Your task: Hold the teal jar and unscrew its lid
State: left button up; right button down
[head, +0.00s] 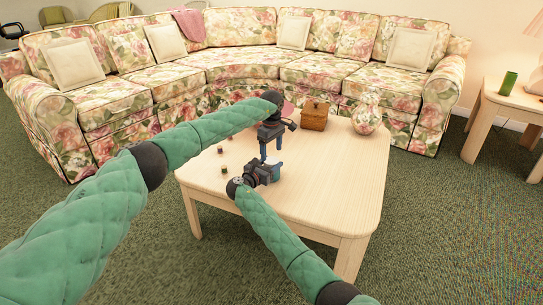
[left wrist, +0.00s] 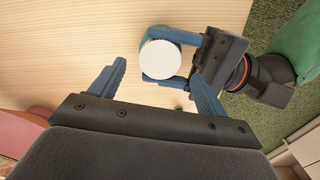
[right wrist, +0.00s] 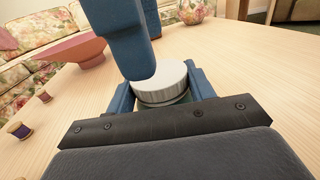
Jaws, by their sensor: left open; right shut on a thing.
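The teal jar (head: 276,171) stands on the pale wood coffee table (head: 345,200). Its round white ridged lid (right wrist: 165,80) sits on top; the lid also shows from above in the left wrist view (left wrist: 161,60), with a sliver of teal beside it. My right gripper (right wrist: 163,92) is shut on the jar, one finger on each side below the lid. My left gripper (left wrist: 157,82) is open and empty above the jar, its fingers pointing down. In the right wrist view a left finger overlaps the lid's rear part; I cannot tell whether they touch.
Small spools (head: 224,168) stand on the table's left side. A pink bowl (right wrist: 75,52), a brown box (head: 314,115) and a floral vase (head: 367,118) are farther back. A floral sofa (head: 245,62) curves behind. The table's right side is clear.

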jog(key=shift+c, duration=2.3)
grip_release()
